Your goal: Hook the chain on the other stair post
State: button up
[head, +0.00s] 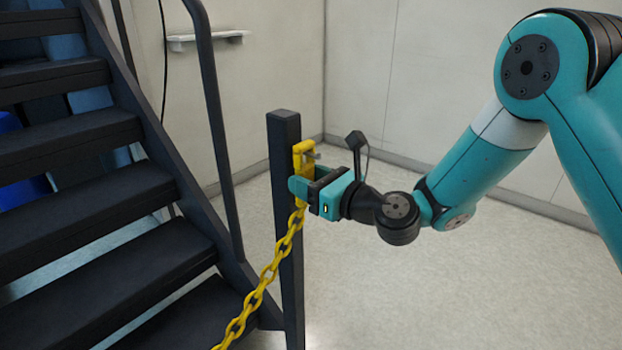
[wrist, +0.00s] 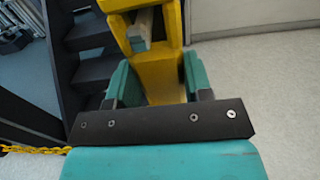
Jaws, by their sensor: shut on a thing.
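The yellow chain (head: 262,287) hangs from a yellow end hook (head: 303,152) and runs down to the lower left, out of the head view. My gripper (head: 303,188) is shut on the yellow hook, at the upper part of the dark stair post (head: 287,230). In the wrist view the yellow hook (wrist: 160,75) stands between my teal fingers. A grey metal peg (wrist: 148,30) shows within the hook's opening there. In the head view a small metal pin (head: 313,155) shows beside the hook. Whether the hook rests on the peg I cannot tell.
Dark stairs (head: 80,190) with a handrail (head: 215,110) rise at the left, close to the post. A small white shelf (head: 207,40) is on the back wall. The pale floor (head: 400,290) to the right of the post is clear.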

dwell(0.3)
jog(key=o, duration=1)
